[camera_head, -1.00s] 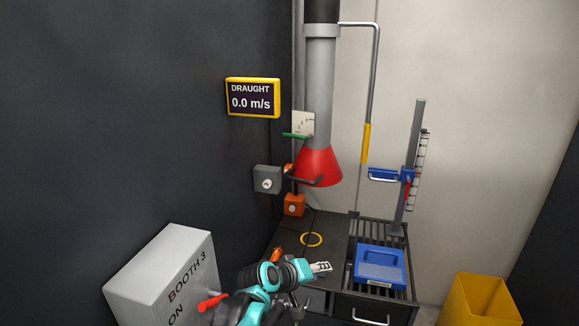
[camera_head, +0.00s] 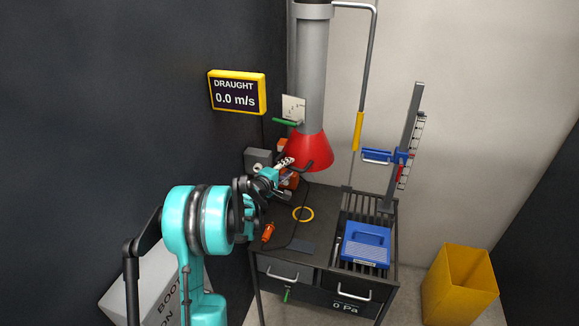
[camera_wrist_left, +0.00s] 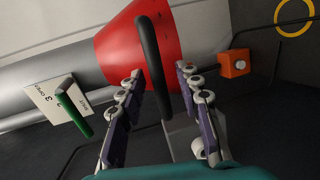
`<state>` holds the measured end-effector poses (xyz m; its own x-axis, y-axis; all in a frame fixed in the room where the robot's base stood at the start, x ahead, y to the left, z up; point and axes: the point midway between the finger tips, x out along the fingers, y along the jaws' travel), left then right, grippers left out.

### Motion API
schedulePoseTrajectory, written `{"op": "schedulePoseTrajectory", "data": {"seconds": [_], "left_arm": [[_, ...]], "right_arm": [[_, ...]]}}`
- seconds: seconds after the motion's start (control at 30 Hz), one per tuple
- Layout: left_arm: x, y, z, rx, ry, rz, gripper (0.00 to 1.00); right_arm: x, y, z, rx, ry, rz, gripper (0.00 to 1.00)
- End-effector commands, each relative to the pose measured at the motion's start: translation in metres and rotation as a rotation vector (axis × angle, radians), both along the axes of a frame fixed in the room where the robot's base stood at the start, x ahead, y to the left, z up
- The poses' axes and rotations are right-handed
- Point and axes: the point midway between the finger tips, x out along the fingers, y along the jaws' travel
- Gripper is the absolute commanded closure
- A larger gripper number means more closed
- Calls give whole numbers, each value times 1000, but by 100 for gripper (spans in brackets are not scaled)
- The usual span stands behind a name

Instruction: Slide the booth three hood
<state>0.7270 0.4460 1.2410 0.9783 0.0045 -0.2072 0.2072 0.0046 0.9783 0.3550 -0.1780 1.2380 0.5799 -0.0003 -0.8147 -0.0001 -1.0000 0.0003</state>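The booth three hood is a red cone (camera_head: 312,149) at the lower end of a grey vertical pipe (camera_head: 311,75), above the dark bench. It fills the upper middle of the left wrist view (camera_wrist_left: 118,48). Its black bar handle (camera_wrist_left: 150,60) runs between the fingers of my left gripper (camera_wrist_left: 160,72). The fingers stand apart on both sides of the bar, with gaps visible. In the head view my left gripper (camera_head: 287,165) is at the hood's lower left edge, and its fingertips are small there. My right gripper is not in view.
A green lever (camera_head: 286,122) sits by a marked plate (camera_head: 293,107) left of the pipe. The draught display (camera_head: 237,92) reads 0.0 m/s. A blue tray-like box (camera_head: 366,247) and yellow ring (camera_head: 303,214) lie on the bench. A yellow bin (camera_head: 460,290) stands right.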

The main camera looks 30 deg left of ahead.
Motion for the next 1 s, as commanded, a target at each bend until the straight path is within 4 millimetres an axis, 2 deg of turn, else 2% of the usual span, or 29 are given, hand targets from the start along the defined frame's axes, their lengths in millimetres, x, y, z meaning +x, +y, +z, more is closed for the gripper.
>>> {"op": "schedulePoseTrajectory", "data": {"seconds": [0.13, 0.43, 0.57, 1.0], "left_arm": [[13, 0, -2, 0, 1, -1, 66], [16, 0, -3, 1, 1, -1, 66], [15, 0, -3, 1, 1, -1, 100], [15, -1, 0, 1, 1, -1, 100]], "right_arm": [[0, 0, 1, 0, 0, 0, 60], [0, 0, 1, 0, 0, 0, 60], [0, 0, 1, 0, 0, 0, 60], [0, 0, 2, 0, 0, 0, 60]]}}
